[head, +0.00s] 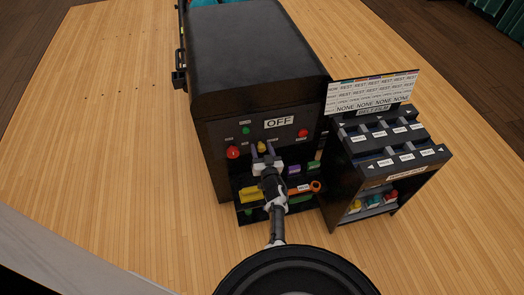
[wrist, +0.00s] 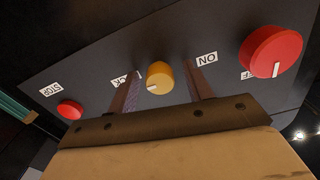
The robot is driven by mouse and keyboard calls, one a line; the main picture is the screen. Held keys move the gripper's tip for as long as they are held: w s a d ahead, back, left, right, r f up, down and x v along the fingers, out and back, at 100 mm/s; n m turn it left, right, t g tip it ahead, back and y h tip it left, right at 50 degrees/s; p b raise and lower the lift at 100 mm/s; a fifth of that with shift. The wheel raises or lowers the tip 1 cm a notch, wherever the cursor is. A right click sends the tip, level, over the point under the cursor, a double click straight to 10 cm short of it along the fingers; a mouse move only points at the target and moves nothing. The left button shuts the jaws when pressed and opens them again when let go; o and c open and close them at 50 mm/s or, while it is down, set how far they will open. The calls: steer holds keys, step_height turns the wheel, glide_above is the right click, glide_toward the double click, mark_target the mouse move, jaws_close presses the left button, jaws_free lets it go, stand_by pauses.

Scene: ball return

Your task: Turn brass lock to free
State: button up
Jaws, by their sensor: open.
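The brass lock (wrist: 160,77) is a round yellow knob on the dark front panel, with a white mark on its face pointing to the lower left in the wrist view. In the head view the lock (head: 262,146) shows as a small yellow spot below the OFF sign. My gripper (wrist: 164,72) is open, with one finger on each side of the knob in the wrist view. In the head view my gripper (head: 263,156) is right at the panel. Whether the fingers touch the knob I cannot tell. The label beside it is partly hidden by a finger.
A large red knob (wrist: 275,52) and a small red button (wrist: 70,109) flank the lock on the panel. A shelf of coloured items (head: 249,194) lies below. A dark rack (head: 388,158) stands to the right. Bare wooden floor (head: 120,140) is at left.

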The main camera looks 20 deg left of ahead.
steer(key=shift+w, duration=0.15)
steer(key=shift+c, duration=0.2)
steer(key=c, duration=0.9)
steer(key=shift+c, duration=0.2)
